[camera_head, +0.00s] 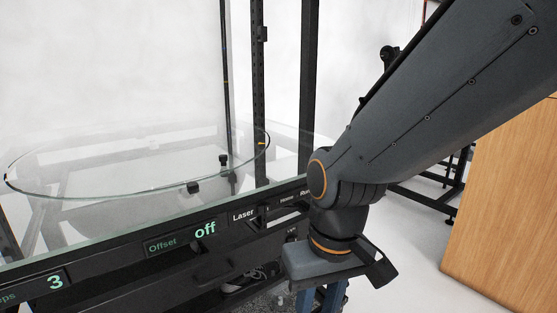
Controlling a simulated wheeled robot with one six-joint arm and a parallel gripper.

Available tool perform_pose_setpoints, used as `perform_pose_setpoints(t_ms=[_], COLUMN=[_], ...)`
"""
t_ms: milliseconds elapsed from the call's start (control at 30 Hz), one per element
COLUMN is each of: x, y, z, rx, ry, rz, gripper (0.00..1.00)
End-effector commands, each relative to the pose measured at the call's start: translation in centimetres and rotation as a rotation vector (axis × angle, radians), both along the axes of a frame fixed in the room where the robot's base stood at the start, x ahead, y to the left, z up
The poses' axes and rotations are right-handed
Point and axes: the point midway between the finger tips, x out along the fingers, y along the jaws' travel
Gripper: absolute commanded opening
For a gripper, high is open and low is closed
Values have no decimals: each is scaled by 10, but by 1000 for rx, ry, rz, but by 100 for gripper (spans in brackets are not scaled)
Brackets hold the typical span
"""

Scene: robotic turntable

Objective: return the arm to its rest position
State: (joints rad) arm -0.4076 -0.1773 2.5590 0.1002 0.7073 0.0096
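My arm reaches in from the upper right of the head view, its dark grey link slanting down to an orange-ringed joint. My gripper (343,265) is at the arm's lower end, in front of the right part of the turntable's control panel (110,262). I see a grey block-like part and a dark bracket there, but the fingertips cannot be made out. The round glass turntable plate (95,191) lies to the left, apart from the arm. The panel displays read "off" and "3".
Dark upright posts (259,100) stand behind the panel. A wooden cabinet (508,195) stands at the right, with a black metal stand (425,197) behind the arm. White floor (405,255) shows between the panel and the cabinet.

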Motion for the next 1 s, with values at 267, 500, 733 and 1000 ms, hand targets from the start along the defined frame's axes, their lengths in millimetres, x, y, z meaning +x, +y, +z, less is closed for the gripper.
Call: perform_pose_setpoints(t_ms=[267,500,733,1000], x=[-3,-8,-16,-23], y=[-39,-74,-106,-129], z=[60,103,142,164], rx=[-26,-45,-62,-71], ry=[11,20,31,38], rz=[-108,-195,-274,-327], gripper=[28,28,28,28])
